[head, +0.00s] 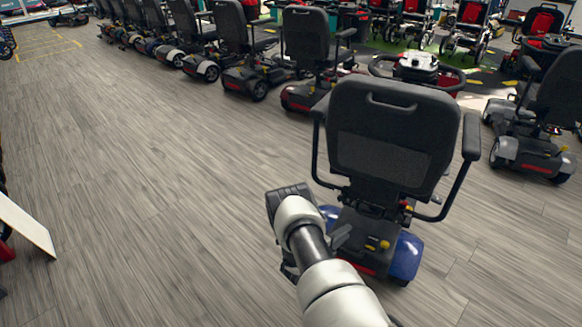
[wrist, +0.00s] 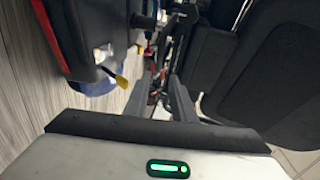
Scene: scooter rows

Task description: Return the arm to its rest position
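My arm (head: 338,290) reaches out low from the bottom of the head view, its end beside the rear of the nearest scooter. My gripper (wrist: 158,90) shows in the wrist view with two grey fingers apart and nothing clearly held between them. In the head view the gripper is mostly hidden behind my wrist. The nearest scooter has a black seat (head: 390,140) and blue rear fenders (head: 405,258). In the wrist view its dark body, a yellow lever (wrist: 120,80) and a black seat part (wrist: 275,75) lie close around the fingers; contact cannot be told.
A row of scooters (head: 235,45) runs along the back, and another scooter (head: 540,115) stands at the right. A white panel (head: 25,225) is at the left edge. The wooden floor (head: 130,170) at left and centre is clear.

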